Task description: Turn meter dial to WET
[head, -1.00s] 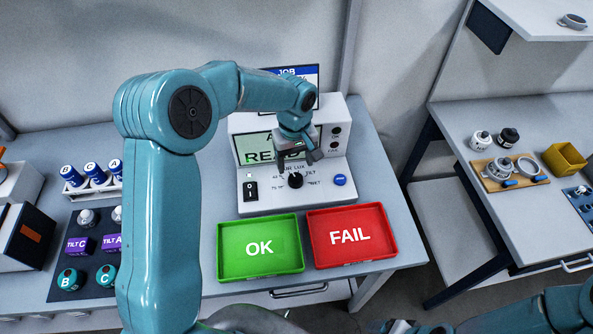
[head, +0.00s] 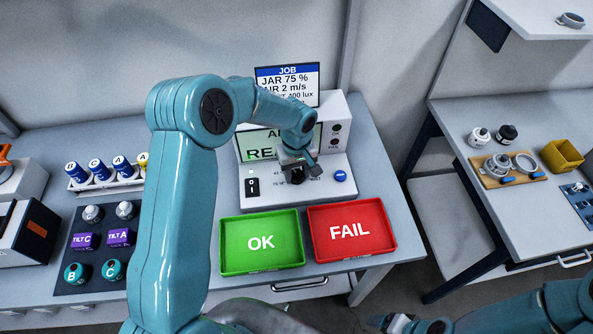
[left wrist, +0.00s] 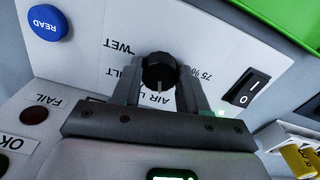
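The meter (head: 341,165) stands on the bench, with a grey face, a lit screen and a black dial (left wrist: 158,72). My left gripper (head: 298,168) is down at the dial. In the left wrist view its two fingers (left wrist: 159,85) sit on either side of the dial. I cannot tell whether they press on it. The dial's white mark points toward the AIR and LUX lettering, partly hidden by the gripper. The WET label (left wrist: 118,46) is off to the upper left. My right gripper (head: 400,325) shows only partly at the bottom edge.
A blue READ button (left wrist: 47,22) and a black power switch (left wrist: 249,87) flank the dial. The green OK tray (head: 232,262) and red FAIL tray (head: 375,250) lie in front of the meter. A JOB display (head: 290,72) stands behind. Labelled parts fill the bench's left.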

